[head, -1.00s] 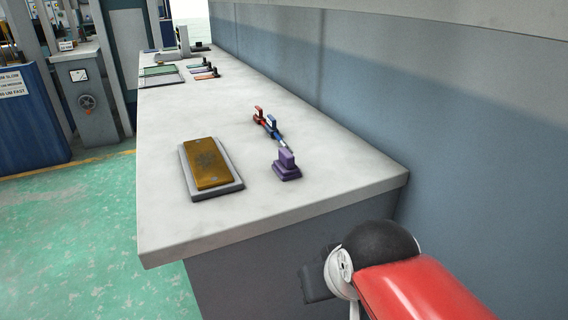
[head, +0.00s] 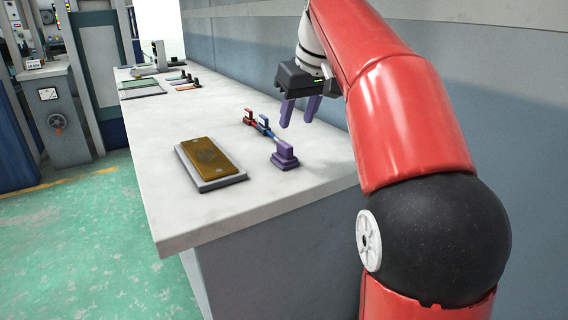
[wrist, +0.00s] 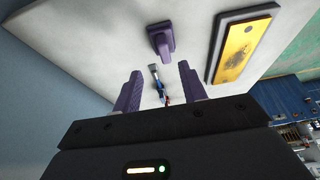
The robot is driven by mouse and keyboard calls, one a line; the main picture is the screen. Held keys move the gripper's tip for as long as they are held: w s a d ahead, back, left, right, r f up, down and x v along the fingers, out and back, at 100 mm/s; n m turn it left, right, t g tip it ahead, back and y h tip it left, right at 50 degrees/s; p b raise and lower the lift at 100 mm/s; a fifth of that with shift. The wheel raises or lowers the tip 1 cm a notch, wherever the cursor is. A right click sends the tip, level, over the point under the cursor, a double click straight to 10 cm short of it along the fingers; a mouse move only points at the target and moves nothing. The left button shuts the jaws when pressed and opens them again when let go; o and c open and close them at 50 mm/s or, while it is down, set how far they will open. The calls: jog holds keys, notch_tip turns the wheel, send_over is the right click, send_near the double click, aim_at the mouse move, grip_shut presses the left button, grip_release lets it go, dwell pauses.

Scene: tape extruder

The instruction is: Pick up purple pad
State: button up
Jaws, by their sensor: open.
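The purple pad (head: 285,156) stands on the white counter, a stepped block with an upright grip on top. It also shows in the wrist view (wrist: 161,40), beyond my fingertips. My gripper (head: 299,112) has two purple fingers and is open and empty. It hangs above the counter, higher than the pad and apart from it. In the wrist view the two fingers (wrist: 160,73) stand apart with the pad between and beyond them.
A blue-handled tool (head: 264,124) and a red-handled one (head: 249,117) lie just behind the pad. A brown plate on a grey base (head: 211,160) lies to its left. The counter (head: 185,218) is bare near its front edge. A wall runs along the right.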

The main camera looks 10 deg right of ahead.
aim_at(285, 143)
jog(key=x, duration=0.2)
jog(key=b+x, duration=0.1)
jog(key=x, duration=0.2)
jog(key=a+b+x, duration=0.1)
jog(key=x, duration=0.1)
jog(key=shift+w+f, duration=0.25)
jog(key=shift+c, duration=0.4)
grip_shut()
